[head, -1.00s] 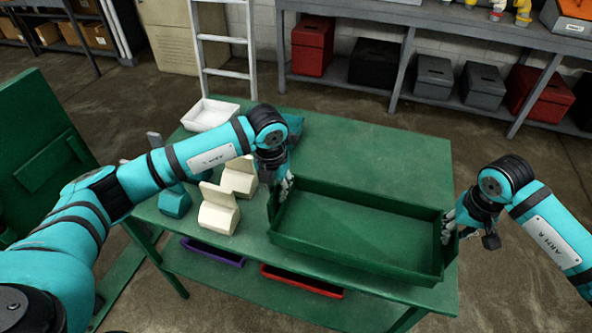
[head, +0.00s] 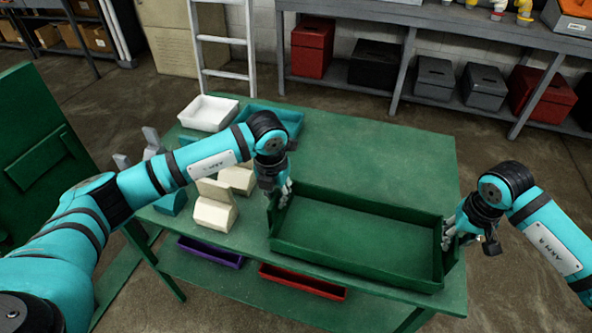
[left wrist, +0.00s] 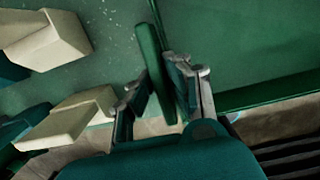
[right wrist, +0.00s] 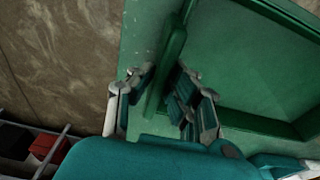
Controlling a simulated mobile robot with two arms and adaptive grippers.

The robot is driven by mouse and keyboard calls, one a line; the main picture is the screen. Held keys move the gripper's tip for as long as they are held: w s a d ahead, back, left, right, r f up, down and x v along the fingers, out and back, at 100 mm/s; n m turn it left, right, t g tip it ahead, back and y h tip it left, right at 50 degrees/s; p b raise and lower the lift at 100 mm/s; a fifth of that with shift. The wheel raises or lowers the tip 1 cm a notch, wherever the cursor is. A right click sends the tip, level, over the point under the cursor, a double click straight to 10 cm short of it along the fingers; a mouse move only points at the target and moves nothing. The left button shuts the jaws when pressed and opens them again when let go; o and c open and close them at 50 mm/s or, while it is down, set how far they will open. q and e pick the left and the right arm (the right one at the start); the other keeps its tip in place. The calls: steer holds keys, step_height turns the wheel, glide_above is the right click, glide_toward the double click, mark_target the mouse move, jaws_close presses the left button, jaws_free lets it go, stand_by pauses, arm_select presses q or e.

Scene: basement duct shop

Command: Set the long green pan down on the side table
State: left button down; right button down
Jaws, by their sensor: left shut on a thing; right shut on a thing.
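The long green pan (head: 355,236) is empty and level over the front right part of the green side table (head: 395,160), near its front edge. I cannot tell whether its underside touches the top. My left gripper (head: 281,194) is shut on the pan's left end wall, which shows between the fingers in the left wrist view (left wrist: 160,85). My right gripper (head: 448,233) is shut on the right end wall, also between the fingers in the right wrist view (right wrist: 165,80). The fingers partly hide both end walls.
Cream blocks (head: 215,214) stand left of the pan. A white tray (head: 208,112) and a teal tray (head: 275,118) lie at the back left. Purple (head: 210,253) and red (head: 302,281) trays are on the lower shelf. The table's back right is clear.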

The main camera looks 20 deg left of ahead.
arm_select(q)
steer(key=c, duration=1.3)
jaws_free()
steer(key=shift+f, duration=0.1)
arm_select(e)
steer(key=c, duration=1.3)
jaws_free()
steer(key=shift+f, duration=0.1)
steer(key=shift+r, duration=0.2)
arm_select(q)
steer(key=r, duration=0.4)
steer(key=s+r, duration=0.1)
steer(key=r, duration=0.7)
steer(key=shift+s, duration=0.25)
arm_select(e)
steer(key=r, duration=0.3)
steer(key=s+r, duration=0.1)
steer(key=r, duration=0.7)
steer(key=shift+s+r, duration=0.25)
arm_select(q)
steer(key=shift+f, duration=0.1)
